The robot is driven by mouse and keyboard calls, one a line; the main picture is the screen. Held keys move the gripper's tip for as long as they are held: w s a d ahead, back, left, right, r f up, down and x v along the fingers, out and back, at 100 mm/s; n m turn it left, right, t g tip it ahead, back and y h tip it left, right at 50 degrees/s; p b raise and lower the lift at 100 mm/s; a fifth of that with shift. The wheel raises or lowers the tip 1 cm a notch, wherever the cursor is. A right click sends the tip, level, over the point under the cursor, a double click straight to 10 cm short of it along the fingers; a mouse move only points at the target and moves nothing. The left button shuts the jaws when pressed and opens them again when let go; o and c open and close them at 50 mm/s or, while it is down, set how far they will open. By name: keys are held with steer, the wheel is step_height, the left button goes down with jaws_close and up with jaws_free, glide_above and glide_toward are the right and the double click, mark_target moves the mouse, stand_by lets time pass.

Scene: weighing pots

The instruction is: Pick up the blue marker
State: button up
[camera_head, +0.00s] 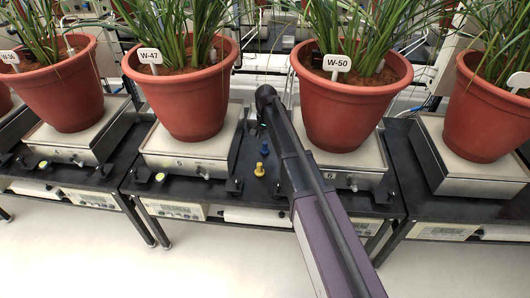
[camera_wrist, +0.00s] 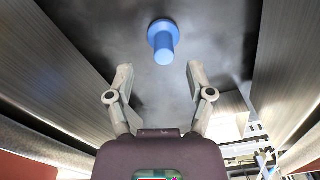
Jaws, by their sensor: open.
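The blue marker (camera_head: 264,149) is a small peg standing on the dark bench top between the scales of pots W-47 and W-50. In the wrist view the blue marker (camera_wrist: 162,38) shows as a round blue flange with a narrower shaft, just beyond the fingertips and roughly centred between them. My gripper (camera_wrist: 159,70) is open, with one finger on each side and nothing between them. The fingers seem apart from the marker. In the head view my arm reaches in beside the marker, and the fingers cannot be made out.
A yellow marker (camera_head: 259,170) stands in front of the blue one. Pot W-47 (camera_head: 182,90) and pot W-50 (camera_head: 347,105) stand on metal scales either side of the narrow gap. In the wrist view, metal scale walls (camera_wrist: 52,55) flank my gripper.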

mark_target(265, 142)
steer(key=shift+f, duration=0.1)
stand_by(0.3)
steer(key=shift+w+a+f+b, duration=0.15)
steer(key=shift+f+b, duration=2.35)
steer(key=shift+b, duration=0.1)
jaws_close()
